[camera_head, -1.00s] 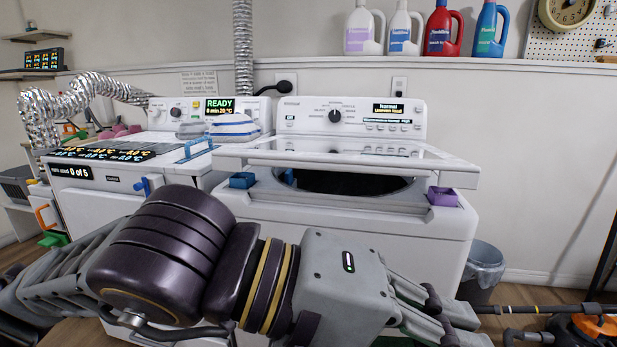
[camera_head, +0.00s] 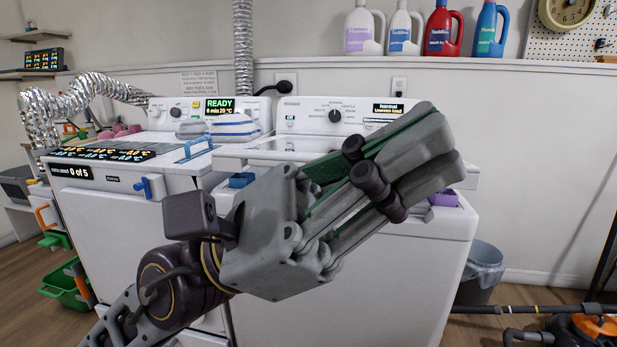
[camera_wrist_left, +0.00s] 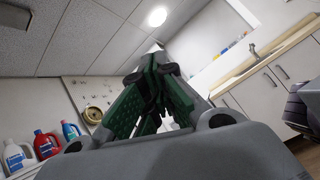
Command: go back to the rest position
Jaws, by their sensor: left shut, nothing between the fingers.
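My left gripper (camera_head: 432,145) is raised in front of the washer at the centre of the head view, its fingers pointing up and to the right. Its fingers lie together with nothing between them. The left wrist view shows the green finger pads (camera_wrist_left: 150,95) meeting at their tips, with the ceiling and walls behind. The gripper hides much of the washer (camera_head: 400,250) and its top opening. My right gripper is in neither view.
A dryer (camera_head: 110,215) with a READY display stands left of the washer, folded cloths (camera_head: 232,127) on top. A purple block (camera_head: 444,198) and blue block (camera_head: 241,180) sit on the washer. A bin (camera_head: 484,268) stands at right. Detergent bottles (camera_head: 437,30) line the ledge.

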